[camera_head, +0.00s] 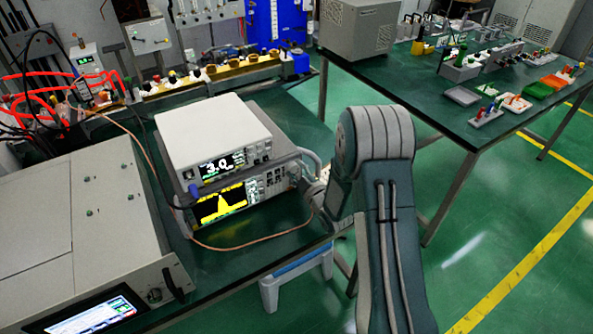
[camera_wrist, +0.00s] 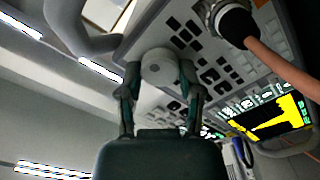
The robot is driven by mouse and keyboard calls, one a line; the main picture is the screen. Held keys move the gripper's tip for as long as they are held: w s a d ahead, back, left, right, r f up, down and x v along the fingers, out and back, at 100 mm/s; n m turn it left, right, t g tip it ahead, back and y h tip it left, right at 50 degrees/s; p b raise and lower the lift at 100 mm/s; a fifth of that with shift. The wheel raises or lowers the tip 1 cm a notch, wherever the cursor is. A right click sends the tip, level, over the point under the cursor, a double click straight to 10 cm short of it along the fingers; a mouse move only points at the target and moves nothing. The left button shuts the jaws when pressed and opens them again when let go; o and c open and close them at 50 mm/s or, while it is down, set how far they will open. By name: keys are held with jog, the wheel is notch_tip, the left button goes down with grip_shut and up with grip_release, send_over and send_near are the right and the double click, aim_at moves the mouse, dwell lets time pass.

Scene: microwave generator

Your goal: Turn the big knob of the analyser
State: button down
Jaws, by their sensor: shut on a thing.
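The analyser (camera_head: 266,198) stands on the green bench in the head view, with a yellow trace on its dark screen. Its screen also shows upside down in the wrist view (camera_wrist: 268,122). The big knob (camera_wrist: 158,63) is a pale round knob on the front panel. My gripper (camera_wrist: 160,80) has one finger on each side of the knob and is shut on it. In the head view my arm's end reaches the analyser's right side, and the arm hides the knob there.
A white instrument (camera_head: 210,130) is stacked on the analyser. A copper-coloured cable (camera_head: 265,244) loops in front of it; its black connector (camera_wrist: 236,24) is close to the knob. A large grey unit (camera_head: 75,225) stands at left. A second table (camera_head: 440,100) stands at right.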

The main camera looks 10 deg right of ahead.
jog(key=shift+a, duration=0.1)
jog(key=shift+c, duration=1.3)
grip_release()
jog(key=v, duration=1.2)
